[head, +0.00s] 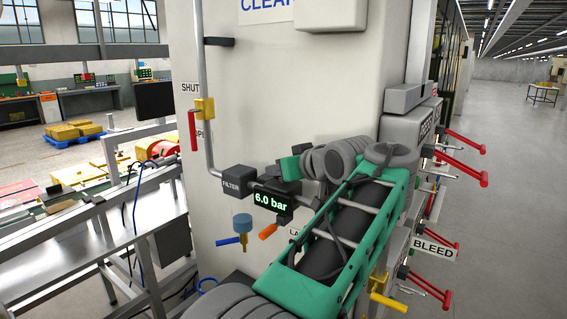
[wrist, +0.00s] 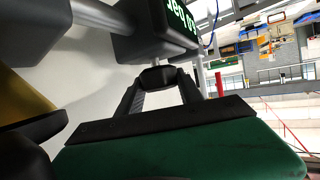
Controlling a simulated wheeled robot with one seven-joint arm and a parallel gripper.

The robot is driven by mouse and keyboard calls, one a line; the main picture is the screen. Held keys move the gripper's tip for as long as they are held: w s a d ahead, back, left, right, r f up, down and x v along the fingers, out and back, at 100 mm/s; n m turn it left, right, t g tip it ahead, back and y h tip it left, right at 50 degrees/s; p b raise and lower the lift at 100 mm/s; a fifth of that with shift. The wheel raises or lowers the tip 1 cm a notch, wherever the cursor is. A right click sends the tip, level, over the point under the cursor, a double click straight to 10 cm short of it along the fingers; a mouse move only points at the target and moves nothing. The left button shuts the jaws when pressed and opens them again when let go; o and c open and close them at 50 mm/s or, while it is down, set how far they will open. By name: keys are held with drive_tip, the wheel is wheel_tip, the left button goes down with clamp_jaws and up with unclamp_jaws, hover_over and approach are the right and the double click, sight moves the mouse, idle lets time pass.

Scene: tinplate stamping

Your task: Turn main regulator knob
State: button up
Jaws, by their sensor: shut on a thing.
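The main regulator is a dark block (head: 271,202) on the grey pipe, with a green display reading 6.0 bar. In the wrist view the regulator body (wrist: 155,32) appears upside down. Its dark knob (wrist: 157,77) sits on a short pale stem. My gripper (wrist: 160,88) is shut on the knob, one finger on each side. In the head view the green end of my gripper (head: 287,173) is just above the regulator, and the knob cannot be made out there.
A filter block (head: 238,179) stands left of the regulator on the same pipe. A yellow valve (head: 204,108) with a red lever is further up. A blue-topped fitting (head: 243,222) and an orange handle (head: 268,232) are below. A BLEED sign (head: 433,247) and red levers are at right.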

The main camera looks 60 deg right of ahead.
drive_tip(key=shift+r, duration=0.15)
drive_tip(key=o, duration=1.2)
drive_tip(key=shift+w+d, duration=0.1)
drive_tip(key=shift+w, duration=0.1)
drive_tip(key=shift+o, duration=0.9)
drive_tip(key=shift+s, duration=0.1)
drive_tip(key=v, duration=0.7)
drive_tip(key=shift+s+a, duration=0.25)
drive_tip(key=shift+s, duration=0.05)
